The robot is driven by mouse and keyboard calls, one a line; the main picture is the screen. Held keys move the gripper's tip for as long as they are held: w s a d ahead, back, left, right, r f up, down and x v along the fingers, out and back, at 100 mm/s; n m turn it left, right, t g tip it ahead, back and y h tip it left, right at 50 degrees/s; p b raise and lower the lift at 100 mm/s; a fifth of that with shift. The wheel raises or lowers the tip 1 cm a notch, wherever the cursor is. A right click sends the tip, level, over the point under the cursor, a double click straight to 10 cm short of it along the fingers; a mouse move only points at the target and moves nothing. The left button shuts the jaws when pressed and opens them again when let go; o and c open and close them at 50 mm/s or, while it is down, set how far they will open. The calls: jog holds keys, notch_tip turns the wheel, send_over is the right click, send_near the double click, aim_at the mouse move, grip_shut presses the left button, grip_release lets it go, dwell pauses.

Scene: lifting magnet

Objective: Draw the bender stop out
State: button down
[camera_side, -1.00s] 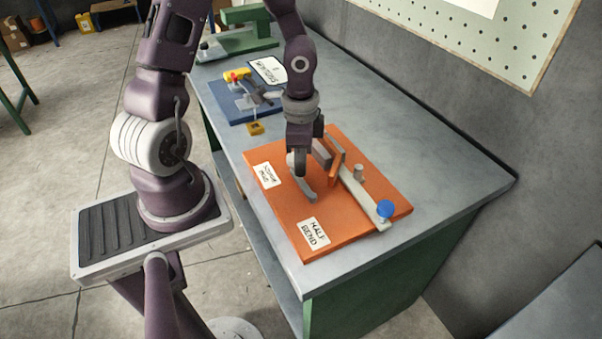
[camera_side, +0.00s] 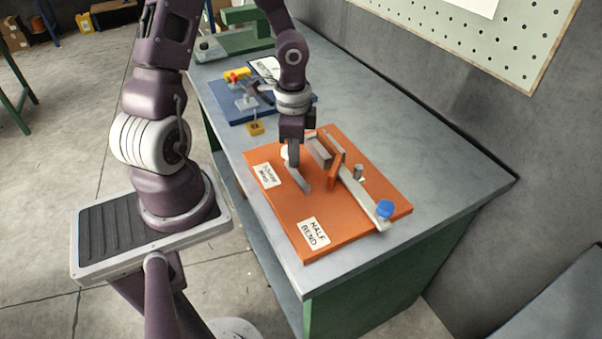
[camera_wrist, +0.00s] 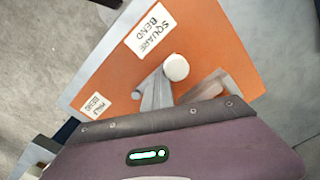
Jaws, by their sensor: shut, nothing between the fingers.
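My gripper (camera_side: 293,164) points down over the board, shut and empty, close to a grey strip (camera_side: 303,182) and a white round piece, which shows in the wrist view (camera_wrist: 176,67). Which part is the stop I cannot tell; contact is unclear.
A green machine (camera_side: 245,40) stands at the far end. The bench top (camera_side: 430,155) right of the orange board is clear.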

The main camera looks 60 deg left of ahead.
jog(key=shift+a, duration=3.55)
jog(key=shift+d, duration=0.8)
notch_tip(320, 180, up, 7)
jog(key=s+d+r+n+t, duration=0.2)
jog(key=s+d+r+n, duration=0.1)
jog(key=s+d+r, duration=0.2)
jog(key=s+d+r+n+t, duration=0.3)
jog(key=s+d+r, duration=0.2)
jog(key=d+r, duration=0.5)
jog(key=shift+s+d+r+t, duration=0.2)
jog(key=shift+s+d+t, duration=0.1)
jog(key=shift+d, duration=0.5)
